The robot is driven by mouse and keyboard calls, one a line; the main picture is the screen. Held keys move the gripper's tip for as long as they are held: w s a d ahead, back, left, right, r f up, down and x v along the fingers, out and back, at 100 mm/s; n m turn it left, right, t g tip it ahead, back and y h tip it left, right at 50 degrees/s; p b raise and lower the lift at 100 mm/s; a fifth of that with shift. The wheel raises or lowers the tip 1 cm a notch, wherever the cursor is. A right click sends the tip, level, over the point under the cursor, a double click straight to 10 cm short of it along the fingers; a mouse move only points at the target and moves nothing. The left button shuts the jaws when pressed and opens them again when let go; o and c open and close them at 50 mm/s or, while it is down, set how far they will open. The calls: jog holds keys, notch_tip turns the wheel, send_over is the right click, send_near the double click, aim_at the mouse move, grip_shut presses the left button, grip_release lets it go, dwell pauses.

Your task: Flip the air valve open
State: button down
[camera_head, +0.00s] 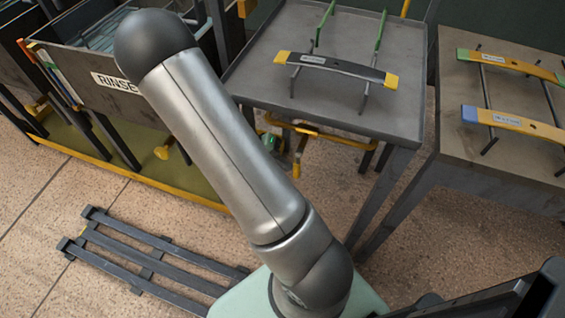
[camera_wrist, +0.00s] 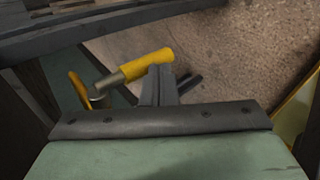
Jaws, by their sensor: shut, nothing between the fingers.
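A yellow handle (camera_wrist: 146,65) on a short metal rod, which looks like the air valve's lever, shows in the wrist view. It lies slanted, rising to the right from a metal fitting (camera_wrist: 98,98). My gripper (camera_wrist: 162,78) is shut and empty, its dark fingers at the right end of the handle; I cannot tell whether they touch. In the head view a yellow handle (camera_head: 297,166) hangs under the middle table beside yellow piping, with a small green part (camera_head: 269,142) nearby. My gripper cannot be made out in the head view, where my arm covers much of the area.
The grey middle table (camera_head: 350,100) carries a rack bar on two rods. A right-hand table (camera_head: 455,130) holds two similar racks. A tank labelled RINSE (camera_head: 118,84) stands left. A slatted dark platform (camera_head: 150,262) lies on the floor. In the wrist view a dark frame crosses the top.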

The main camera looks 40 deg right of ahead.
aim_at(294, 171)
jog(key=shift+f, duration=0.15)
dwell(0.3)
jog(key=s+g+h+b, duration=0.1)
jog(key=g+h, duration=0.1)
jog(key=s+d+f+g+h+b, duration=0.1)
jog(key=g, duration=0.1)
jog(key=s+d+n+g+h+b, duration=0.1)
jog(key=s+g+h, duration=0.1)
jog(key=g, duration=0.1)
jog(key=shift+d+f+h, duration=0.25)
jog(key=shift+h, duration=0.05)
jog(key=s+r+g+h, duration=0.1)
jog(key=h, duration=0.1)
jog(key=s+d+n+g+h+b, duration=0.1)
jog(key=g+h, duration=0.1)
jog(key=s+d+r+n+g+h+b, duration=0.1)
jog(key=g+h, duration=0.1)
jog(key=shift+s+d+r, duration=0.1)
jog(key=shift+s+r, duration=0.15)
jog(key=shift+r, duration=0.05)
jog(key=shift+d+r, duration=0.1)
jog(key=shift+s, duration=0.1)
dwell(0.5)
